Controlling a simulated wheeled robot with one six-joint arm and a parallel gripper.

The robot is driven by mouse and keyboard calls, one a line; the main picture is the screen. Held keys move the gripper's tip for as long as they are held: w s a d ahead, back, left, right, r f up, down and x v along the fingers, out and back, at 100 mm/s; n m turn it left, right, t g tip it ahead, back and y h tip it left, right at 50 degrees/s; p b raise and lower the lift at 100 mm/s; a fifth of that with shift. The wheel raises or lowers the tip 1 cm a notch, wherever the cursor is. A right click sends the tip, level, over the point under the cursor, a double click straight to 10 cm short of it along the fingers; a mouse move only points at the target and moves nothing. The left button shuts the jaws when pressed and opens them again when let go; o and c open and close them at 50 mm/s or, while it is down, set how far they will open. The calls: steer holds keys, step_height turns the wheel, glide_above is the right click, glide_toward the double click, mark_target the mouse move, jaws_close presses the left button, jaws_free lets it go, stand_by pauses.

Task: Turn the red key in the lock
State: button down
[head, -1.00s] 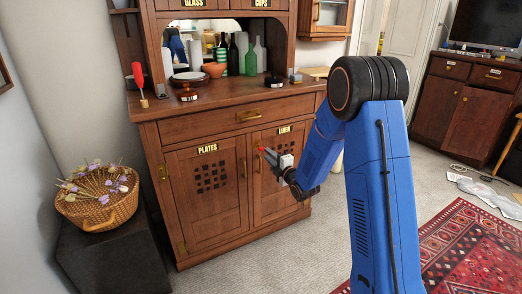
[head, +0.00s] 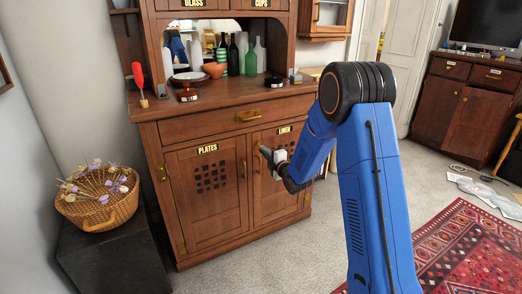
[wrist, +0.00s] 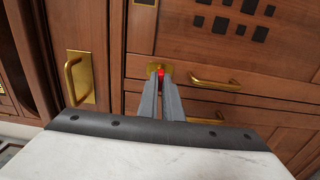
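The red key (wrist: 160,73) shows between my fingertips in the wrist view, in front of a brass lock plate (wrist: 158,62) on a cabinet door. In the head view the key is hidden behind my gripper (head: 266,152). My gripper (wrist: 161,76) has its two grey fingers close together, one on each side of the key, and it looks shut on it. The key's shaft and the keyhole are hidden by the fingers. The lock sits near the upper edge of the door labelled LINEN (head: 285,129), beside the door labelled PLATES (head: 207,149).
A drawer handle (wrist: 76,78) and a door handle (wrist: 215,79) are close to my fingers. Bottles (head: 250,60), bowls and a red-handled tool (head: 138,78) stand on the cabinet top. A flower basket (head: 97,205) is at the left. Carpet is clear before the cabinet.

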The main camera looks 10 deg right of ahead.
stand_by(0.4)
steer(key=shift+n, duration=1.7)
